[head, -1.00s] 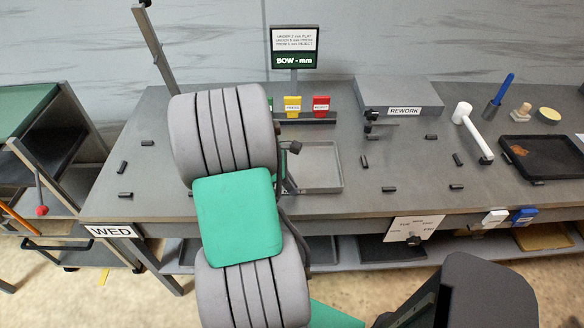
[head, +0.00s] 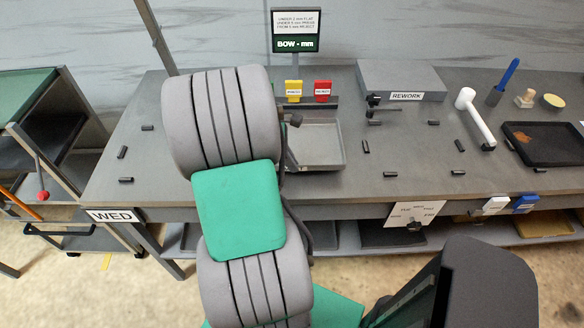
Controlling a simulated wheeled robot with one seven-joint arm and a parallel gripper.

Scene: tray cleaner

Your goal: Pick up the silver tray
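The silver tray (head: 322,143) is a shallow, empty, rectangular metal tray lying flat on the grey workbench, just right of my arm in the head view. My arm covers its left part. My gripper (head: 291,148) is mostly hidden behind my arm links; only dark parts show at the tray's left edge. I cannot tell whether it touches the tray or whether its fingers are open or shut.
Several small black blocks lie around the grey workbench (head: 230,190). A grey REWORK box (head: 403,78) and a BOW-mm display (head: 296,30) stand behind the tray. A white mallet (head: 477,120) and a black tray (head: 543,140) lie to the right. A shelf runs below.

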